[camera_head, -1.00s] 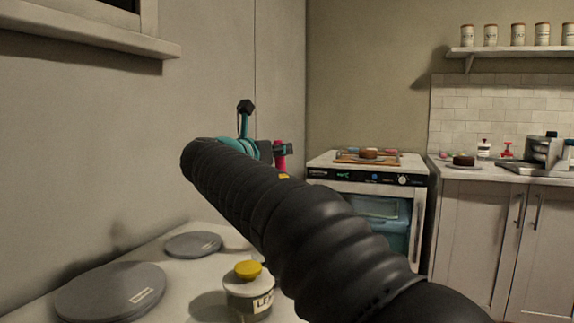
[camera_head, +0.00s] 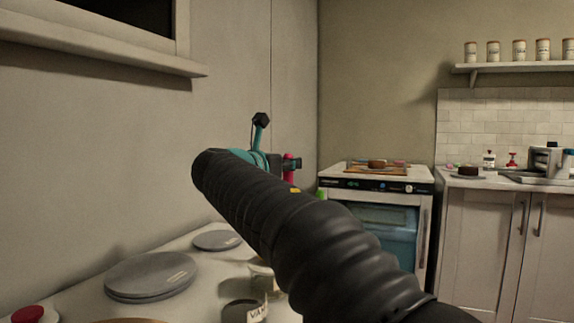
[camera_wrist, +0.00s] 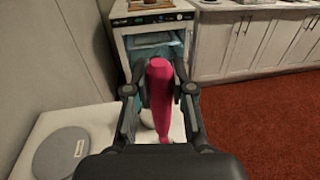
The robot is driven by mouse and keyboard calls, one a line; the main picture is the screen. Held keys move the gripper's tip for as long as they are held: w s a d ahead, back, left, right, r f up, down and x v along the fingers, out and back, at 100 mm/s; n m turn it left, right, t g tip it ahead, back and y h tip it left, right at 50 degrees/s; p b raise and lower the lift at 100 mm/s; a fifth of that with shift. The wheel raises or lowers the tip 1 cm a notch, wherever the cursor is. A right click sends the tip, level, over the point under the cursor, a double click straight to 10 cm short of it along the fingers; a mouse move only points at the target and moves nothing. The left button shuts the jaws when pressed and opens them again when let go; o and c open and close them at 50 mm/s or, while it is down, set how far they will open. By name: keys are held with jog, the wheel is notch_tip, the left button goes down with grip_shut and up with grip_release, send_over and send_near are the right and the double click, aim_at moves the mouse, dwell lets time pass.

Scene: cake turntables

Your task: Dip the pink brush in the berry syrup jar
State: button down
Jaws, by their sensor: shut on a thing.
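My gripper (camera_wrist: 160,80) is shut on the pink brush (camera_wrist: 160,105), which stands between the fingers in the wrist view. In the head view a short pink part of the brush (camera_head: 290,172) shows beside my gripper (camera_head: 277,163), above the white counter. The brush's lower end is hidden. No jar can be read as berry syrup. A jar with a dark top and a label starting "VAN" (camera_head: 257,313) is at the bottom of the head view. A red-topped item (camera_head: 35,314) is at the lower left corner, its label not visible.
Grey turntables (camera_head: 150,270) and (camera_head: 218,240) lie on the white counter (camera_head: 205,290) along the left wall. A pale jar (camera_head: 262,270) is partly hidden behind my arm. An oven (camera_head: 385,230) and cabinets (camera_head: 490,235) stand beyond. Red floor (camera_wrist: 255,130) is clear at right.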

aim_at(285, 177)
jog(key=shift+a+f+b, duration=0.1)
jog(key=shift+f+b, duration=2.05)
jog(key=shift+f, duration=0.15)
jog(key=shift+f+b, duration=1.55)
jog(key=shift+f, duration=1)
jog(key=shift+r, duration=0.1)
notch_tip(285, 177, up, 6)
jog(key=p, duration=0.7)
jog(key=shift+r, duration=0.2)
